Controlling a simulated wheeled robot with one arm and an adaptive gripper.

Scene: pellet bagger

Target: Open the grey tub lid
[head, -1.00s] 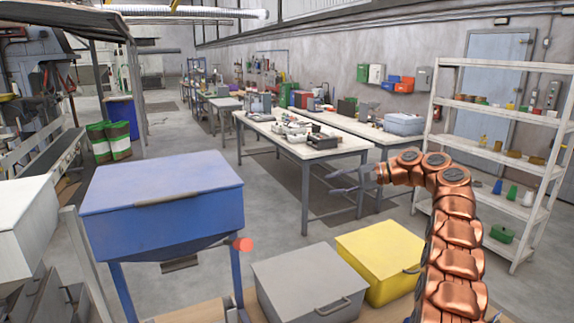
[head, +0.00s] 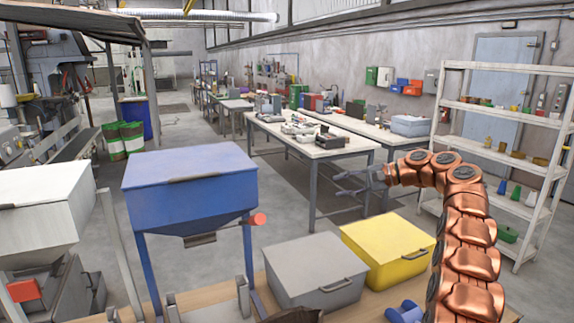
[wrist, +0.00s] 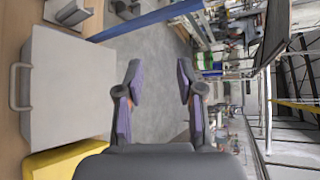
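The grey tub (head: 313,272) stands on a wooden surface, its lid closed, with a dark bar handle (head: 345,284) on its front right edge. In the wrist view the grey tub (wrist: 75,85) lies at the left with its handle (wrist: 17,88) at the far left. My gripper (head: 362,182) is open and empty, raised above and beyond the tubs in the head view. In the wrist view its two fingers (wrist: 160,82) are spread apart with only floor between them.
A yellow tub (head: 388,246) stands right beside the grey one. A blue hopper (head: 190,190) with a red-orange knob (head: 258,219) stands to the left. A blue object (head: 404,312) lies in front, near my arm. Worktables (head: 310,150) and a white shelf (head: 500,145) stand farther back.

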